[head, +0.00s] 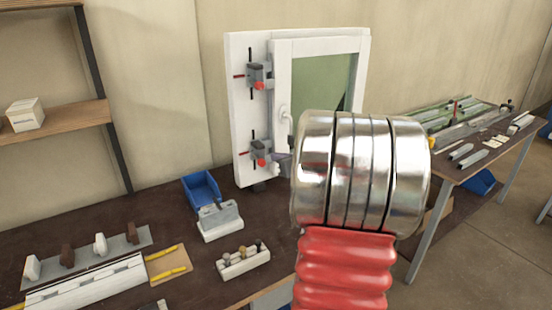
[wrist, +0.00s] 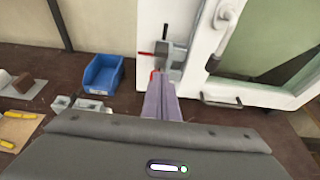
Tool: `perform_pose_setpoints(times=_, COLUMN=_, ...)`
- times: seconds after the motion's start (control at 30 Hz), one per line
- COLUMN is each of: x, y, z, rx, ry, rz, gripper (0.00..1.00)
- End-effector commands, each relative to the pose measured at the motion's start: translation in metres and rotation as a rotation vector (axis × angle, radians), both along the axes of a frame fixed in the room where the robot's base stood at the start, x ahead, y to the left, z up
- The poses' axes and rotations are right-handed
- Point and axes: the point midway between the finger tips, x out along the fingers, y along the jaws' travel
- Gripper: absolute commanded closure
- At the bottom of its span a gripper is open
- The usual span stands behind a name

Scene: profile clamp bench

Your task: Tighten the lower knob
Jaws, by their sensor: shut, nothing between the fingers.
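The white window frame (head: 240,110) stands upright on the dark bench with two grey clamps on its left profile. The lower clamp (head: 262,148) carries a red knob (head: 260,162) at its lower end. In the wrist view the lower clamp (wrist: 174,54) is just beyond my gripper (wrist: 161,82), whose purple fingers are shut and empty. The fingertips overlap the lower knob in that view and mostly hide it; I cannot tell whether they touch it. In the head view my arm hides most of the gripper. The upper clamp (head: 258,75) has a similar red knob.
A blue bin (head: 202,189) stands left of the frame, beside a grey-white block (head: 220,221). A white rack with small knobs (head: 243,261) is nearer. The window handle (wrist: 226,14) is to the right of the clamp. A side table (head: 470,150) holds profiles.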

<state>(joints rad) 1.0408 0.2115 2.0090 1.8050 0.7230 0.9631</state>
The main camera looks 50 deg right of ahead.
Motion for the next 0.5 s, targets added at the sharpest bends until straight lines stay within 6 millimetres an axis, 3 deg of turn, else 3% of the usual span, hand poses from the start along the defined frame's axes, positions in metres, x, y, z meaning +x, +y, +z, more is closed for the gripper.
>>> perform_pose_setpoints(times=0.4, x=-0.0064, y=0.003, z=0.003, rx=0.001, ry=0.001, rz=0.001, gripper=1.0)
perform_pose_setpoints(times=0.5, x=-0.0053, y=0.0049, z=0.0035, rx=-0.004, ry=0.002, rz=0.007, gripper=0.94)
